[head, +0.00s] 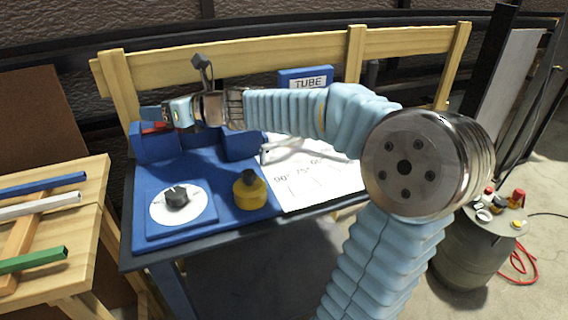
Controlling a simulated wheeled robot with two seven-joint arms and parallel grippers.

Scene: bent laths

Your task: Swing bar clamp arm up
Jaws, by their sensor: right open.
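My right gripper (160,114) reaches in from the right over the back left of a blue bending fixture (222,170). It is open, with its fingers pointing left, just above a blue block (155,148) of the fixture. A small red part (154,127) shows under the fingers; I cannot tell whether they touch it. A dark lever with a blocky end (201,64) stands up behind my wrist. It may be the bar clamp arm, but its lower part is hidden by my gripper. My left gripper is not in view.
A white dial with a black knob (177,198) and a yellow pot (249,190) stand at the fixture's front. An angle sheet (312,182) lies to the right. A wooden rack (88,205) holds coloured laths at left. A grey tank (470,250) stands at right.

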